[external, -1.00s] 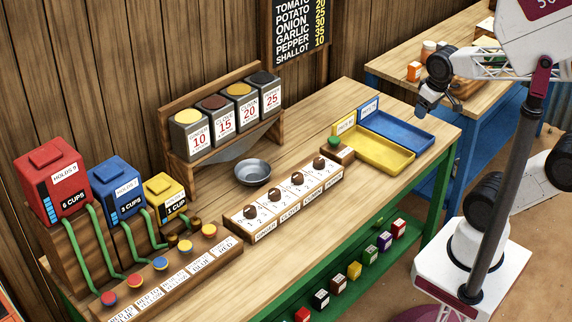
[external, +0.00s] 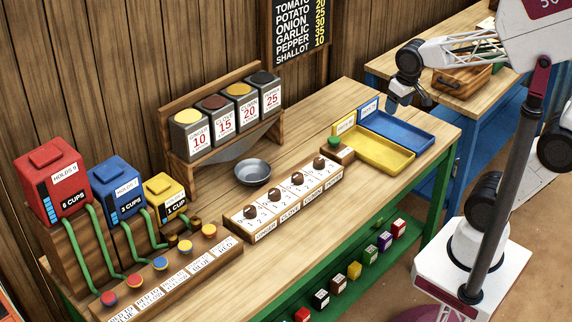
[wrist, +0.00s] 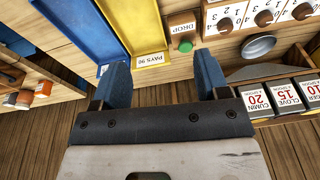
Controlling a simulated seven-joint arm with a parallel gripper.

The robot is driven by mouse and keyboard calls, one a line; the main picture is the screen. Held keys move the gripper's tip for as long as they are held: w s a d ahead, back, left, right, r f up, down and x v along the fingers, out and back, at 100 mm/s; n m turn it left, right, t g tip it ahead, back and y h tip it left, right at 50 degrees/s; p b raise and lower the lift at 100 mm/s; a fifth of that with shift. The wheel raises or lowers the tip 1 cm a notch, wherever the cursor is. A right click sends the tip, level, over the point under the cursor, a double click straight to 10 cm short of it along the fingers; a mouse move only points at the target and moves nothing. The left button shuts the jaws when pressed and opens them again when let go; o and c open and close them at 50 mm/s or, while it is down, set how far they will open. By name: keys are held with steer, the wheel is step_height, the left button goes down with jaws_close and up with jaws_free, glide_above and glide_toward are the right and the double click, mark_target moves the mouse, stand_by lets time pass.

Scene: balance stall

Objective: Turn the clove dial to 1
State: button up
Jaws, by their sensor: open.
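The clove dial (external: 273,194) is a round brown knob on a white numbered face, second from the left in the row on the wooden dial box (external: 240,233). The number it points at is too small to read. In the wrist view, part of the dial row shows at the top right, with what looks like the clove dial (wrist: 302,11) near the edge. My gripper (external: 392,106) is open and empty, in the air over the back of the blue tray, well right of the dials. Its two blue fingers (wrist: 165,78) show apart in the wrist view.
A green button (external: 334,141) marked DROP stands between the dial box and the yellow tray (external: 385,163). The blue tray (external: 425,135) is beside it. A metal bowl (external: 252,173) sits behind the dials, below the spice bins (external: 190,137). The space above the dials is clear.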

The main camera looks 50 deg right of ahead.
steer(key=w+a+f, duration=0.2)
steer(key=w+a, duration=0.5)
steer(key=a, duration=0.1)
steer(key=m+g, duration=0.2)
glide_above(275, 191)
steer(key=shift+y, duration=0.3)
steer(key=f, duration=1.2)
steer(key=shift+d, duration=0.3)
steer(key=shift+f, duration=0.1)
steer(key=shift+w+a+f, duration=0.1)
steer(key=shift+a+f, duration=0.05)
steer(key=shift+f, duration=1.75)
steer(key=shift+a+f, duration=0.1)
steer(key=shift+f, duration=1.8)
steer(key=c, duration=0.9)
